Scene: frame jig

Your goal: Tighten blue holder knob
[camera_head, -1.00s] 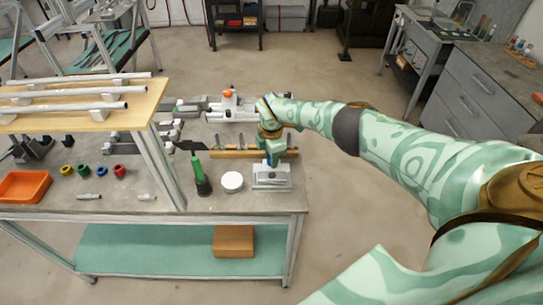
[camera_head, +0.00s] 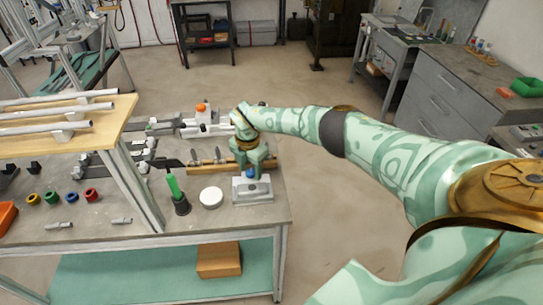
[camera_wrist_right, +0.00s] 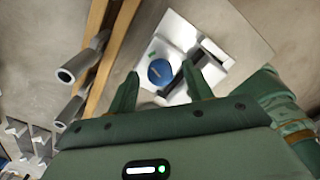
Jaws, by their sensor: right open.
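The blue holder knob (camera_head: 250,173) sits on top of a pale grey holder block (camera_head: 252,191) near the right end of the workbench. My right gripper (camera_head: 250,166) points down above the holder. In the wrist view my right gripper (camera_wrist_right: 160,82) is open, with one finger on each side of the knob. I cannot tell whether the fingers touch it. My left gripper is not in view.
A wooden rack (camera_head: 210,166) with metal tubes lies behind the holder. A white round lid (camera_head: 211,197) and a green-handled tool in a dark cup (camera_head: 181,204) stand to its left. An orange-knobbed fixture (camera_head: 201,107) is farther back. Floor to the right is clear.

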